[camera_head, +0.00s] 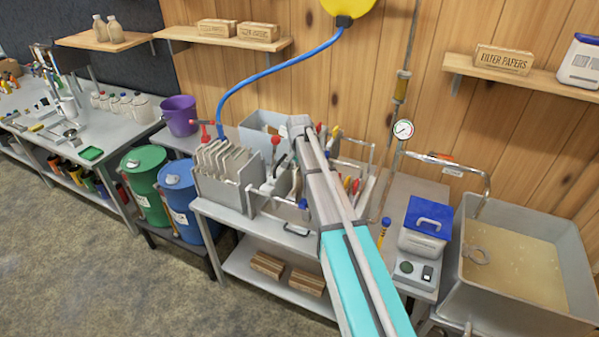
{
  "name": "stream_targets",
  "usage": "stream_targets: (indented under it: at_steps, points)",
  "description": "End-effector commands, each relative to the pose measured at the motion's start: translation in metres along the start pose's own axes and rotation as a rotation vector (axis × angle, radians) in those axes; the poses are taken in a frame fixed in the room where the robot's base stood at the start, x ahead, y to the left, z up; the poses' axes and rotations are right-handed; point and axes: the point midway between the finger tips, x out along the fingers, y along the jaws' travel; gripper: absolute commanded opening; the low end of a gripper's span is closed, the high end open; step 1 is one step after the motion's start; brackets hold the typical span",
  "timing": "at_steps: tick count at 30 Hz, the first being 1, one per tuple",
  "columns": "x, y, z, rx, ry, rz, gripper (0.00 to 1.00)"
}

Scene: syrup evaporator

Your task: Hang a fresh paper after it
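A box labelled as filter papers (503,59) sits on the right wall shelf. Two similar boxes (217,28) and (258,32) sit on the upper left shelf; their labels are small. A metal rack of upright pale plates or sheets (225,160) stands on the middle metal table; I cannot tell which are paper. My arm (340,210) reaches over this table, its far end above the equipment right of the rack. My gripper cannot be made out among the parts there, so its opening and any held thing are unclear. The arm hides part of the equipment.
A blue hose (270,72) loops down from a yellow vessel (347,8) to the equipment. Green (147,180) and blue (183,195) drums stand left of the table. A pipe with a gauge (403,129) and a basin of liquid (515,265) are right. Floor at lower left is clear.

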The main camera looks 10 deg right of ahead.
Motion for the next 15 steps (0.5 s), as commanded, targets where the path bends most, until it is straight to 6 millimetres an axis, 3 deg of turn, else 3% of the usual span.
stream_targets:
  at_steps: [15]
  points:
    - [0.022, 0.0, 0.0, 0.0, 0.0, 0.0, 0.0]
